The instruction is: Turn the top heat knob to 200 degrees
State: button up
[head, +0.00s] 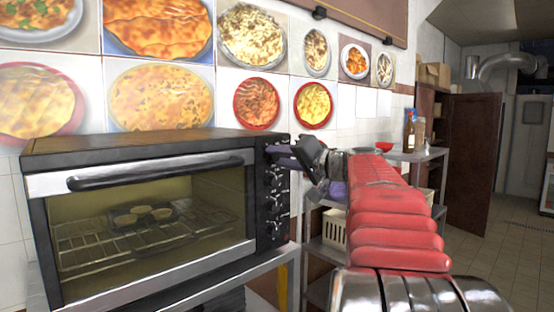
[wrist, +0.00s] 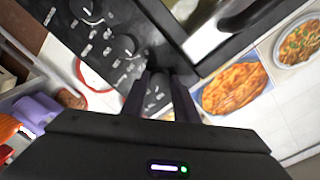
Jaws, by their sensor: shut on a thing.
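The black toaster oven (head: 150,190) stands at the left in the head view, with a column of knobs on its right front panel. My gripper (head: 283,153) reaches in from the right at the uppermost knob. The fingers cover that top heat knob in the head view. In the wrist view my gripper (wrist: 160,88) has its two dark fingers on either side of the top heat knob (wrist: 157,86), shut on it. The lower knobs (head: 273,180) are free of the fingers. The knob's pointer and the degree marks are too small or hidden to read.
The oven door (head: 150,225) is closed, with a tray of round items (head: 142,215) on the rack inside. A steel shelf (head: 415,153) with bottles and a red bowl (head: 384,146) stands behind my arm. Food pictures cover the wall.

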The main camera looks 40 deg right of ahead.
jog(key=m, duration=0.3)
jog(key=shift+d+r+m, duration=0.15)
jog(key=shift+r+m, duration=0.05)
jog(key=shift+m, duration=0.1)
jog(key=shift+d+f+m+y, duration=0.15)
jog(key=shift+m+y, duration=0.2)
jog(key=shift+m, duration=2.55)
jog(key=shift+f+m+y, duration=0.1)
jog(key=shift+m+y, duration=0.25)
jog(key=shift+m, duration=2.55)
jog(key=shift+f, duration=0.1)
jog(key=o, duration=0.8)
jog(key=shift+o, duration=1.4)
jog(key=shift+r, duration=0.2)
jog(key=s, duration=1.3)
jog(key=shift+s+d+r, duration=0.25)
jog(key=shift+s+d, duration=0.05)
jog(key=shift+s, duration=0.1)
